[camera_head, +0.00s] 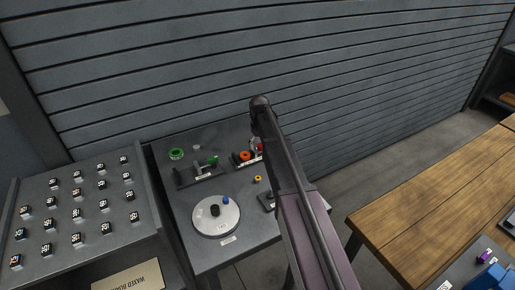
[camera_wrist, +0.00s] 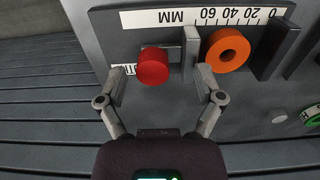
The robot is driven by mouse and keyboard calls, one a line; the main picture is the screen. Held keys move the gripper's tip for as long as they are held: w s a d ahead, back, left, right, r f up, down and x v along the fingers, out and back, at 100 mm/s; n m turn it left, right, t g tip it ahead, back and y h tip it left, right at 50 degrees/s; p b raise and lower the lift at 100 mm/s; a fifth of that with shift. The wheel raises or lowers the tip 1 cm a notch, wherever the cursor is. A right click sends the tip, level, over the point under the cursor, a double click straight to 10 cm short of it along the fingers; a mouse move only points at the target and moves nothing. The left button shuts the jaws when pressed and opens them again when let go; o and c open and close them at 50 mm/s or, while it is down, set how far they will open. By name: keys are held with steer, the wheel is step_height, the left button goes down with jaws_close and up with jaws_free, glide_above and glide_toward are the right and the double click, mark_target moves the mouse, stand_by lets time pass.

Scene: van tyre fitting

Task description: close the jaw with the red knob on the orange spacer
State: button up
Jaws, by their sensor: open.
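The red knob (camera_wrist: 153,66) is a short red cylinder on the sliding jaw (camera_wrist: 191,50), an upright grey plate, in the wrist view. The orange spacer (camera_wrist: 228,50) is a thick ring just right of that jaw, with a small gap or light contact; I cannot tell which. A dark fixed jaw (camera_wrist: 277,50) stands right of the spacer, with a gap between. My gripper (camera_wrist: 160,82) is open, its fingertips on either side of the red knob. In the head view the spacer (camera_head: 244,156) and knob (camera_head: 260,147) show small, partly behind my arm.
A white scale marked MM (camera_wrist: 200,17) runs behind the jaws. A green ring (camera_head: 176,154), a second jaw fixture with a green knob (camera_head: 213,159), a round turntable (camera_head: 216,216) and a yellow ring (camera_head: 258,179) share the grey bench. A wooden table (camera_head: 440,190) stands at right.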

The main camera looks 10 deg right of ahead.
steer(key=shift+r+p, duration=3.2)
steer(key=shift+r, duration=0.1)
steer(key=s+m, duration=0.3)
steer(key=s, duration=2.6)
steer(key=shift+d+m, duration=0.25)
steer(key=shift+m, duration=0.05)
stand_by(0.6)
steer(key=shift+c, duration=1.4)
steer(key=n+p, duration=0.2)
steer(key=n, duration=0.2)
glide_toward(259, 145)
steer(key=shift+d+f, duration=0.25)
steer(key=shift+d, duration=0.15)
